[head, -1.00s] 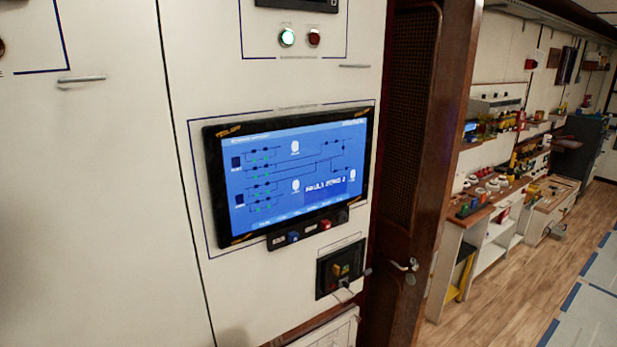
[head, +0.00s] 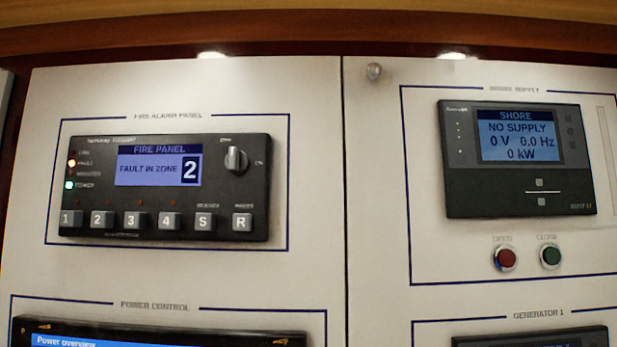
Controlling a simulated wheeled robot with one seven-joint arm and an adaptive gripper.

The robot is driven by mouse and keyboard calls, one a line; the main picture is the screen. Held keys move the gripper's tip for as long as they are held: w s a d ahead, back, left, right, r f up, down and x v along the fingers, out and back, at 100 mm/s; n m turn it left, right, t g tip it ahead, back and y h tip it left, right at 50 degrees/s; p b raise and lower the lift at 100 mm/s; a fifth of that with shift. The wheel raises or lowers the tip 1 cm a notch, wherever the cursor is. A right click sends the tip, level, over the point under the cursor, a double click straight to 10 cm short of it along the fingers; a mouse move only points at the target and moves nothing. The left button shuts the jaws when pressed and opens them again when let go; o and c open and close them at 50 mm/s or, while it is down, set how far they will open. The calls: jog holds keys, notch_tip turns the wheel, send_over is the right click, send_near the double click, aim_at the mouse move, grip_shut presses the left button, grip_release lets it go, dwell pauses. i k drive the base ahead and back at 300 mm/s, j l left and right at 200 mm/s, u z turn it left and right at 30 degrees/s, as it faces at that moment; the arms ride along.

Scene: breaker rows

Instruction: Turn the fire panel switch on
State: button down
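The fire alarm panel (head: 165,190) is a dark unit on the white wall at the left of the head view. Its screen (head: 158,168) reads "FIRE PANEL, FAULT IN ZONE 2". The rotary switch (head: 236,160) is a grey knob at the panel's upper right, with its pointer roughly upright, and small labels stand above it and to its right. An amber fault light and a green power light are lit at the panel's left. A row of grey buttons runs along its bottom. My gripper is not in view.
A shore supply display (head: 518,158) is at the right, with a red button (head: 505,257) and a green button (head: 550,255) below it. A power overview screen (head: 160,335) shows at the bottom left. A wooden beam (head: 300,38) runs along the top.

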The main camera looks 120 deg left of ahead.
aim_at(237, 162)
jog(key=u, duration=4.25)
